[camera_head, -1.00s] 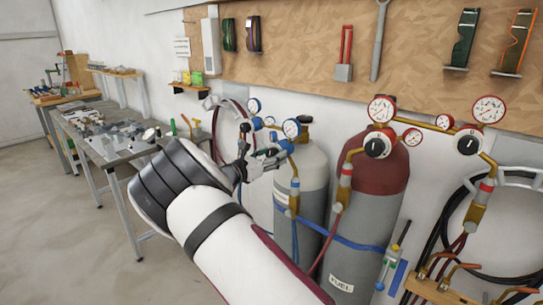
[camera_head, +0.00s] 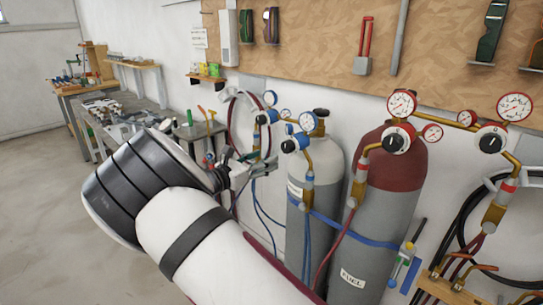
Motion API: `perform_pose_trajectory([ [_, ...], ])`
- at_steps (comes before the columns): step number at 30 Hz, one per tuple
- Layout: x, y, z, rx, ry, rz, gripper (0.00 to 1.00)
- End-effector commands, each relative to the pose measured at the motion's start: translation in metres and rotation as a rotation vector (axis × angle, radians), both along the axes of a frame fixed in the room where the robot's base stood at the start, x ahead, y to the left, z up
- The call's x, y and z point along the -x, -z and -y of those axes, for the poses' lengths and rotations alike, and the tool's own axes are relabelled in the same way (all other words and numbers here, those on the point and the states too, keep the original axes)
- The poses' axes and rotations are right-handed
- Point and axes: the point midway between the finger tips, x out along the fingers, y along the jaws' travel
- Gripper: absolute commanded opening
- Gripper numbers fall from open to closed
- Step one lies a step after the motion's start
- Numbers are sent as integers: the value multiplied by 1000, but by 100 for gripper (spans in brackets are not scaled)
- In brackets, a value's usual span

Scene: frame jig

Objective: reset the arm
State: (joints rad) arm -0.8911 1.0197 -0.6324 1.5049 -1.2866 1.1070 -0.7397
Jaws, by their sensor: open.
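My arm reaches up from the bottom of the view, white with a dark ribbed joint. My gripper (camera_head: 245,165) is at its far end, partly hidden behind the arm. Its fingers look open and I see nothing between them. It appears in front of the hoses and blue gauges left of the grey gas cylinder (camera_head: 312,190). I cannot tell how far it is from them.
A red-topped fuel cylinder (camera_head: 383,205) stands to the right, with gauges (camera_head: 401,103) and hoses. A metal workbench (camera_head: 150,100) with parts stands at the back left. The floor (camera_head: 50,220) at left is clear.

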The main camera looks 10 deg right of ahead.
Motion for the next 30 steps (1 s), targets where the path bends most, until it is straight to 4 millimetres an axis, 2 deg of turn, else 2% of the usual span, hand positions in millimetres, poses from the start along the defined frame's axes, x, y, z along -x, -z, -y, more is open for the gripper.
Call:
perform_pose_trajectory([
  [11,4,0,-5,0,1,0,55],
  [15,7,-2,2,-22,17,4,55],
  [17,11,-5,13,-61,44,11,55],
  [20,27,-12,43,-180,124,35,55],
  [24,64,-22,91,-410,275,89,55],
  [30,127,-34,136,-725,487,192,55],
])
